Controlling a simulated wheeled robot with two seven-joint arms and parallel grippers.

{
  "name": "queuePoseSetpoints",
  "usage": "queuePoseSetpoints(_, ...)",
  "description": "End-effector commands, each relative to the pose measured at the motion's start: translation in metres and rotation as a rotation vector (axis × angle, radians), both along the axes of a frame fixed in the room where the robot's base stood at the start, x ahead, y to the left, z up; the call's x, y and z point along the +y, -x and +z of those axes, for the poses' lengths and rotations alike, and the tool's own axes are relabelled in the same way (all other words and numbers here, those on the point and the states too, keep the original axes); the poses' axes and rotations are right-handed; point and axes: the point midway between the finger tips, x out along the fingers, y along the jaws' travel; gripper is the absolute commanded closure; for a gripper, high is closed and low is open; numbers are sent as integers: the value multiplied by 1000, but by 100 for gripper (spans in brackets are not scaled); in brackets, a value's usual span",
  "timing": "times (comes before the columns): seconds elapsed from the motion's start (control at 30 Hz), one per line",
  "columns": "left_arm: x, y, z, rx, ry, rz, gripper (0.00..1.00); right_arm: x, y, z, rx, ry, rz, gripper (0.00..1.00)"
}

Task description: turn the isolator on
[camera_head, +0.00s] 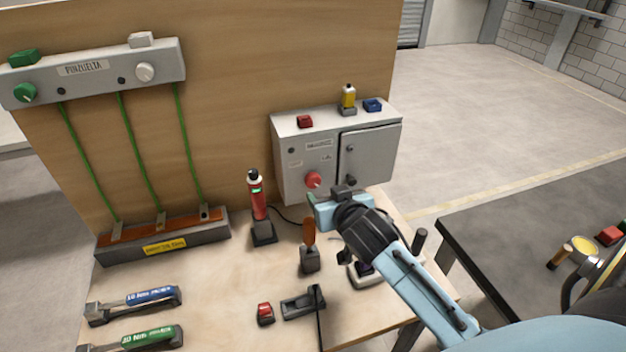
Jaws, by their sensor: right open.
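A grey electrical box (294,160) stands on the bench against the wooden panel. A red rotary knob (313,180), which looks like the isolator, sits low on its front, left of the closed door (368,152). I cannot read the knob's position. My right gripper (318,203) is just below and in front of the knob, its arm coming from the lower right. It is open, and no object shows in its jaws. I cannot tell whether a finger touches the box. My left gripper is out of view.
A red cylindrical tool (257,200) stands in a dark holder left of the box. An orange-handled screwdriver (309,234) stands nearby. Two torque wrenches (135,303) lie at lower left. A padlock-like red item (265,313) lies at the front. A dark table (500,240) is at right.

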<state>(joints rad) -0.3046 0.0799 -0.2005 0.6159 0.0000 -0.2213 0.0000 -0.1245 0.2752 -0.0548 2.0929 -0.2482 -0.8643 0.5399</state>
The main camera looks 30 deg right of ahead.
Motion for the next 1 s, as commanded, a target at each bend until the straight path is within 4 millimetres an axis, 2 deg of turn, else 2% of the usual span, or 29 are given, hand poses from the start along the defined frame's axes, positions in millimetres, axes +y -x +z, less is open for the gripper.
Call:
queuePoseSetpoints(0.1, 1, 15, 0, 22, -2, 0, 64, -6, -22, -8, 1, 3, -1, 41)
queuePoseSetpoints(0.2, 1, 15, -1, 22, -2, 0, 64, -9, -39, -16, 0, 1, -1, 41)
queuePoseSetpoints(0.5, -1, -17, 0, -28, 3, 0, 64, -19, -78, -33, 2, 0, 0, 41)
queuePoseSetpoints(0.7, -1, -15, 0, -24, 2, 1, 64, -21, -89, -38, 1, 1, 0, 41)
queuePoseSetpoints(1.0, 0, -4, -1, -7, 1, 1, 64, -22, -90, -39, 1, 1, 0, 41)
